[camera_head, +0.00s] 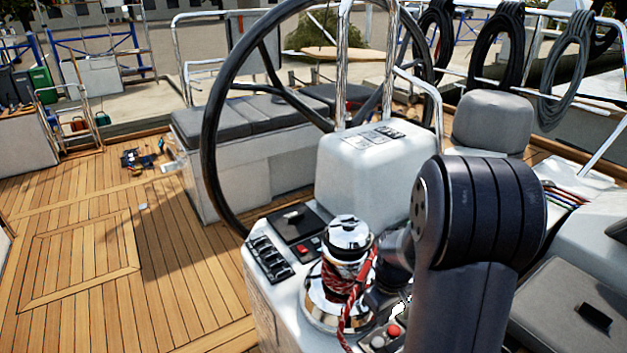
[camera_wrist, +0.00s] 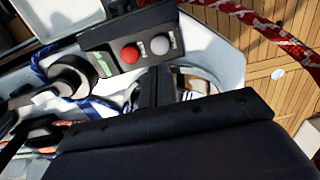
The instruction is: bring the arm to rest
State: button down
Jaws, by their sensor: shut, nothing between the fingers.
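My dark arm (camera_head: 480,215) stands in the right foreground of the head view, over the white console by the winch. Its bulk hides much of what lies behind it, and I cannot make out my gripper's fingers there. In the wrist view my gripper (camera_wrist: 157,86) shows as narrow dark fingers beyond the broad dark wrist body. The fingers are together with nothing visible between them. They point toward the white console, just below a dark panel with a red and a pale button (camera_wrist: 130,54).
A chrome winch (camera_head: 345,270) with red rope stands close left of my arm. The black steering wheel (camera_head: 212,130) and white pedestal (camera_head: 375,165) are behind it. A switch panel (camera_head: 270,258) lies left of the winch. The teak deck (camera_head: 90,260) at left is largely clear.

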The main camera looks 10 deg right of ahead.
aim_at(378, 341)
jog(key=shift+f+b, duration=2.9)
jog(key=shift+f, duration=1.05)
jog(key=shift+r, duration=0.15)
